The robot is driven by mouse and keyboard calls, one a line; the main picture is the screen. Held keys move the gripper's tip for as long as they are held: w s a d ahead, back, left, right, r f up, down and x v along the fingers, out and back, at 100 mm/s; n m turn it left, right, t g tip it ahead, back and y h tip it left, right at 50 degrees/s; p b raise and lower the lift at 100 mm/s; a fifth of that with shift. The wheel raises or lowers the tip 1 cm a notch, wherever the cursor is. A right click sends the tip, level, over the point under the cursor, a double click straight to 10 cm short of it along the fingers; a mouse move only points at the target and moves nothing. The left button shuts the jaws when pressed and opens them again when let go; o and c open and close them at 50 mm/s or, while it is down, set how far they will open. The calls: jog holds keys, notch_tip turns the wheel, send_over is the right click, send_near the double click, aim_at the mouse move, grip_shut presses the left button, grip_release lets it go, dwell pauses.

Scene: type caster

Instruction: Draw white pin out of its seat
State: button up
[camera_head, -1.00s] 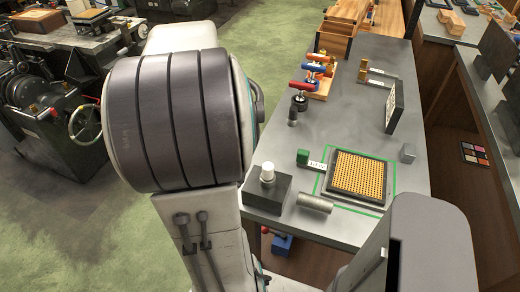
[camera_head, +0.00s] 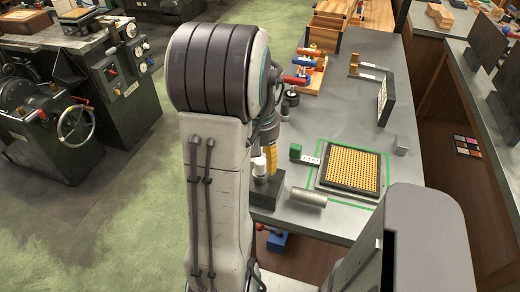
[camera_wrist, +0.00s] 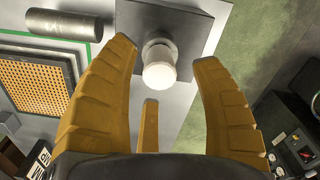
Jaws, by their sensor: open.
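The white pin (camera_wrist: 159,74) stands in a grey round collar on a dark square block, its seat (camera_wrist: 196,22), in the wrist view. In the head view the pin (camera_head: 258,165) shows beside my arm, and the dark block (camera_head: 270,194) sits at the table's near left corner. My gripper (camera_wrist: 164,52) is open, with yellow fingers to the left and right of the pin and a third finger below it in the picture. Gaps show between the fingers and the pin. In the head view my arm hides part of my gripper (camera_head: 271,158) and the block.
A grey cylinder (camera_head: 308,197) lies right of the block. A black tray with a yellow perforated face (camera_head: 351,168) lies inside a green outline. The table's left edge is close to the block.

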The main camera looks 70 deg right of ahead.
jog(key=shift+f, duration=1.2)
jog(key=shift+o, duration=0.2)
grip_shut()
